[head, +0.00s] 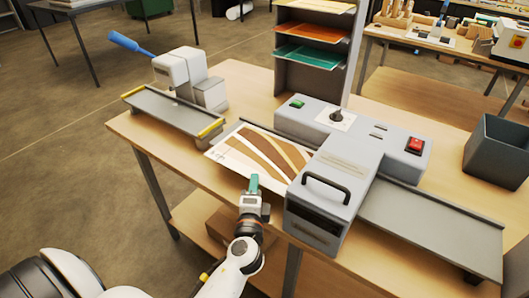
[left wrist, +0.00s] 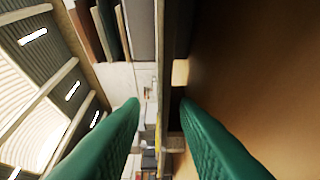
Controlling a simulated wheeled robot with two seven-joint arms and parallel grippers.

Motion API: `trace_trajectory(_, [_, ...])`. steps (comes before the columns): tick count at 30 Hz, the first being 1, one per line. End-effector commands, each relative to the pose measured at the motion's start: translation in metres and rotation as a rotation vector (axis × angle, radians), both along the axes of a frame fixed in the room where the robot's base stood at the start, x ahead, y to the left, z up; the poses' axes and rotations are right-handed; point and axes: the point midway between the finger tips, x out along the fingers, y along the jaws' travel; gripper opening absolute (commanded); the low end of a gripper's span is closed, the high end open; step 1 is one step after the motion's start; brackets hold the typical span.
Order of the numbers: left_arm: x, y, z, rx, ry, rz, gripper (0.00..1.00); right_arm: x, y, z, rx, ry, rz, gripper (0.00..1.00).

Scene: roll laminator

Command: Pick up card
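The card (head: 266,150), cream with brown wavy bands, lies on the feed side of the grey laminator (head: 345,158), left of its body. Its right end is against the machine. My left gripper (head: 254,181), with green fingers, is at the card's near edge in the head view. In the left wrist view the two fingers (left wrist: 160,108) are apart with a gap between them, and nothing is visibly clamped. The card cannot be made out clearly there, and I cannot tell whether the fingers touch it. My right gripper is not in view.
A grey trimmer-like device (head: 190,80) with a blue handle and a flat tray (head: 172,110) stands at the left. The laminator's output tray (head: 430,228) extends right. A dark bin (head: 497,152) and a shelf of coloured sheets (head: 313,32) stand nearby. The table's front-left corner is clear.

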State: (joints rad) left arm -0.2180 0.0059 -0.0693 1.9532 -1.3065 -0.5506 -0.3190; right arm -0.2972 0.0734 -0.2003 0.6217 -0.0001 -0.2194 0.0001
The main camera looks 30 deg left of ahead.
Motion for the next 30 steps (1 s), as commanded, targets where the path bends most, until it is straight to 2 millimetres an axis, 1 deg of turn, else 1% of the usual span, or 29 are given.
trace_trajectory(1, [0.010,0.002,0.005,0.002,-0.001,0.000,0.28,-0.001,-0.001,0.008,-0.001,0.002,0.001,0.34])
trace_trajectory(3, [0.020,0.006,0.004,0.003,-0.001,0.001,0.28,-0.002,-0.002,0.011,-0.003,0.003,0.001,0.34])
trace_trajectory(6, [0.029,0.011,0.003,0.001,0.000,0.000,0.28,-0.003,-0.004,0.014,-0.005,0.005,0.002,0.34])
trace_trajectory(9, [0.033,0.013,0.001,0.000,0.000,0.000,0.28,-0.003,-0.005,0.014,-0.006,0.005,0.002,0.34])
trace_trajectory(15, [0.033,0.013,0.001,-0.001,0.000,0.000,0.28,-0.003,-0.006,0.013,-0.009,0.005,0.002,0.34])
trace_trajectory(20, [0.033,0.013,0.001,-0.001,0.000,0.000,0.02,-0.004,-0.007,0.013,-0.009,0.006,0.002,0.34])
trace_trajectory(21, [0.033,0.013,0.001,-0.001,0.000,0.000,0.00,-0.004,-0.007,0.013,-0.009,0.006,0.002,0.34])
trace_trajectory(30, [0.033,0.013,0.001,-0.001,0.000,0.000,0.00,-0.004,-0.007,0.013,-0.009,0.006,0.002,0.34])
